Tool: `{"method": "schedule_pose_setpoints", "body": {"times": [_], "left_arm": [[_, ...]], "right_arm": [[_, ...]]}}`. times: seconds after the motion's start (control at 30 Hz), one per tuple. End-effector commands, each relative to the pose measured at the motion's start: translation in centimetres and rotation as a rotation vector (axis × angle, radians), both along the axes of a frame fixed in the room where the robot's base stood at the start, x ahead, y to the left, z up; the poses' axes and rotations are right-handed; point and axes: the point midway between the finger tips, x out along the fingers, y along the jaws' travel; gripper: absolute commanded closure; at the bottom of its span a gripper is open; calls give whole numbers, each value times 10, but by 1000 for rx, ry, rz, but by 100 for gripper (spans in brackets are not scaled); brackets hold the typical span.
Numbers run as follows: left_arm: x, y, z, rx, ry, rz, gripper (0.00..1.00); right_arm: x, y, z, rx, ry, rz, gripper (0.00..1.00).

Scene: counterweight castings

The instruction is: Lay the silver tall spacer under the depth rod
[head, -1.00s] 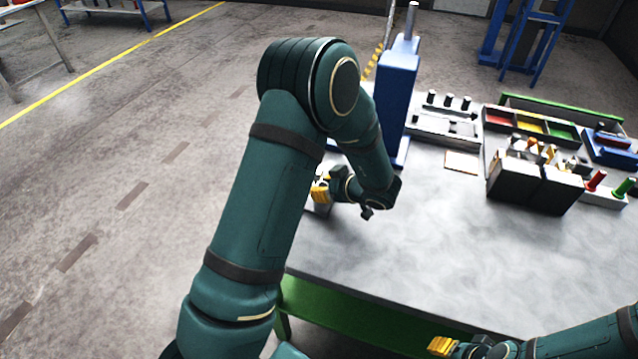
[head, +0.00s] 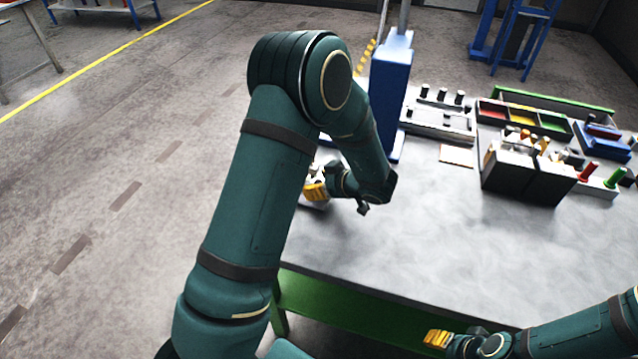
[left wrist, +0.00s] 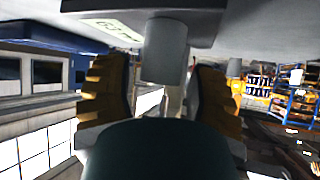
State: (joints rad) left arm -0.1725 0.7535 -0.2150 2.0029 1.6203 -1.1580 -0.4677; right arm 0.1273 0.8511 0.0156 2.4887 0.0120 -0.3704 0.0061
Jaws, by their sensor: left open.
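My left gripper (head: 314,191) is at the table's left edge, in front of the blue column. The left wrist view shows its two yellow fingers (left wrist: 160,92) apart, on either side of a grey-silver cylinder (left wrist: 166,48), which looks like the silver tall spacer. A clear grip does not show. The cylinder meets a dark grey block with a numbered label (left wrist: 105,23); this view appears upside down. A metal rod (head: 404,16) rises from the blue column (head: 391,80); I cannot tell if it is the depth rod. My right gripper (head: 437,338) is by the front edge; its finger gap is unclear.
A grey rack with black pegs (head: 437,118), a red, yellow and green tray (head: 522,118) and a black box (head: 525,177) stand on the table's far side. A small tan plate (head: 456,155) lies nearby. The middle of the table (head: 420,225) is clear.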

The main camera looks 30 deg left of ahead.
Motion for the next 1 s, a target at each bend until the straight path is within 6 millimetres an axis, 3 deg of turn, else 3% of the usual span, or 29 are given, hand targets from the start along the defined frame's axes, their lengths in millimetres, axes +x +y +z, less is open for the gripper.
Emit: {"method": "schedule_pose_setpoints", "body": {"times": [0.6,1.0], "left_arm": [[-13,-88,61,-2,-2,-4,44],[-15,-97,67,-1,0,-1,44]], "right_arm": [[5,-1,17,-2,-12,-9,53],[6,-1,17,-2,-13,-10,53]]}}
